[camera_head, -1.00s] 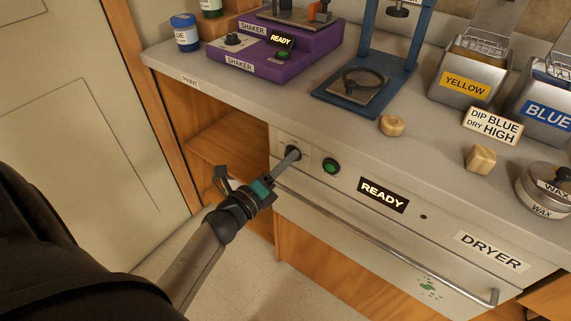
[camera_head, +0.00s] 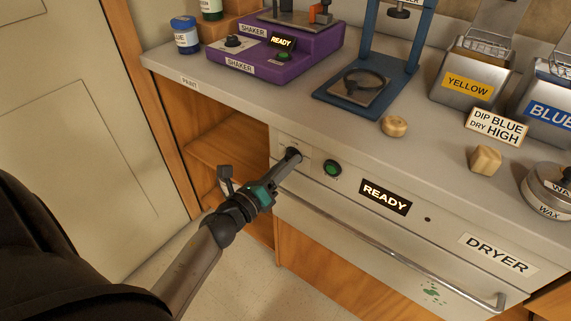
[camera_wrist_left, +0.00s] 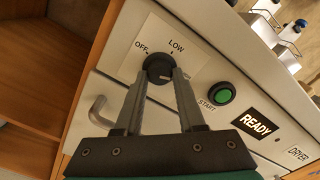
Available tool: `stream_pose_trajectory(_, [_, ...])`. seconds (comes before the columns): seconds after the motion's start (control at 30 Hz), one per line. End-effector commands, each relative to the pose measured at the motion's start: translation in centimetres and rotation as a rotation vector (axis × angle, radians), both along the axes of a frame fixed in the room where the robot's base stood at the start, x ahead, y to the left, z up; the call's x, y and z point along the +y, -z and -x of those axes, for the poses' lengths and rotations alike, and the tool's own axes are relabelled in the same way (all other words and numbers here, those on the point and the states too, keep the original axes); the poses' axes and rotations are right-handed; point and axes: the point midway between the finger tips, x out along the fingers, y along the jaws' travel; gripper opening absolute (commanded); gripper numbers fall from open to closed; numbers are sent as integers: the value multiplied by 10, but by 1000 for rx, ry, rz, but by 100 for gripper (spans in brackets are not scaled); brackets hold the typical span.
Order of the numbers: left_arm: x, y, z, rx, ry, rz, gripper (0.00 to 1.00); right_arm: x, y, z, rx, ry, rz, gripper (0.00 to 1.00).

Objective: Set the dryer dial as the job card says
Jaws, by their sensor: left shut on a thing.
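The job card (camera_head: 495,127) on the counter reads "DIP BLUE DRY HIGH". My right gripper is not in view.
Right of the dial are the green START button (camera_head: 332,168) and a lit READY display (camera_head: 385,197). The drawer's bar handle (camera_head: 400,252) runs below. On the counter stand a purple shaker (camera_head: 275,55), a blue-framed press (camera_head: 365,90) and wooden knobs (camera_head: 394,126).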

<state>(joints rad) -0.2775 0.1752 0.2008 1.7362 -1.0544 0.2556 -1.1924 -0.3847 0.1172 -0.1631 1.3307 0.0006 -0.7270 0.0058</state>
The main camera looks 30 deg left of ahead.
Motion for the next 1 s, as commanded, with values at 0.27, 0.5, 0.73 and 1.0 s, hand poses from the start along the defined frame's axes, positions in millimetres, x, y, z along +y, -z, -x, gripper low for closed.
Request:
stream_pose_trajectory(0.27, [0,0,0,0,1,-2,52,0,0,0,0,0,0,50])
stream_pose_trajectory(0.5, [0,0,0,-1,1,-1,67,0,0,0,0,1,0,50])
stream_pose_trajectory(0.73, [0,0,4,1,1,1,67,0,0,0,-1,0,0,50])
stream_pose_trajectory(1.0, [3,1,41,4,-2,2,67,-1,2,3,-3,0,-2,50])
